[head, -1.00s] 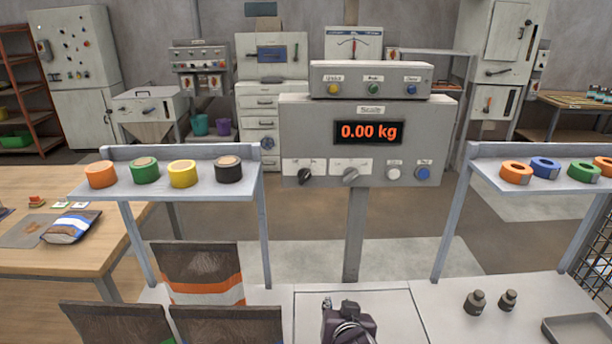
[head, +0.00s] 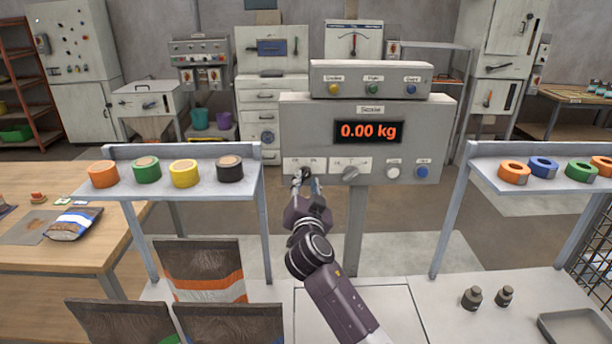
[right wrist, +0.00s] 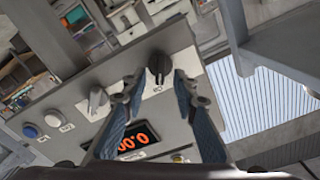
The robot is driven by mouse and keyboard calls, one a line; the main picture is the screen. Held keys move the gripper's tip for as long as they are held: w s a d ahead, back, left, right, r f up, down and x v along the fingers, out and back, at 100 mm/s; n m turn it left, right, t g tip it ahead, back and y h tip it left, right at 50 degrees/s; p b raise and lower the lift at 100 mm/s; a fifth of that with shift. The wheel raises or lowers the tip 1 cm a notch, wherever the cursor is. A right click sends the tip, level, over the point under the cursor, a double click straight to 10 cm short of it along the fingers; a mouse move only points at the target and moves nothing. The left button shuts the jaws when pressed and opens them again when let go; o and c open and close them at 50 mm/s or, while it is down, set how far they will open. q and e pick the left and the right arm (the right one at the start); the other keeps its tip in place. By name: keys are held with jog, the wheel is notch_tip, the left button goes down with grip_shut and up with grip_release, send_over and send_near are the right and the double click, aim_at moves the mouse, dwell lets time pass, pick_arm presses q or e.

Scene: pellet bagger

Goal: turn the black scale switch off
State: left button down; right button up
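In the right wrist view, where the panel is turned over, my right gripper (right wrist: 157,88) is open. Its two blue-grey fingers point at the knob, one on each side. I see no clear contact. The display (head: 369,132) reads 0.00 kg in orange. My left gripper is not in view.
A grey knob (head: 350,174) sits right of the black switch, then a white button (head: 393,172) and a blue button (head: 422,172). Shelves with tape rolls (head: 230,169) flank the scale. Dark bags (head: 200,268) stand low at the left.

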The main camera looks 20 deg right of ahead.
jog(key=shift+x, duration=1)
jog(key=shift+c, duration=0.3)
grip_shut()
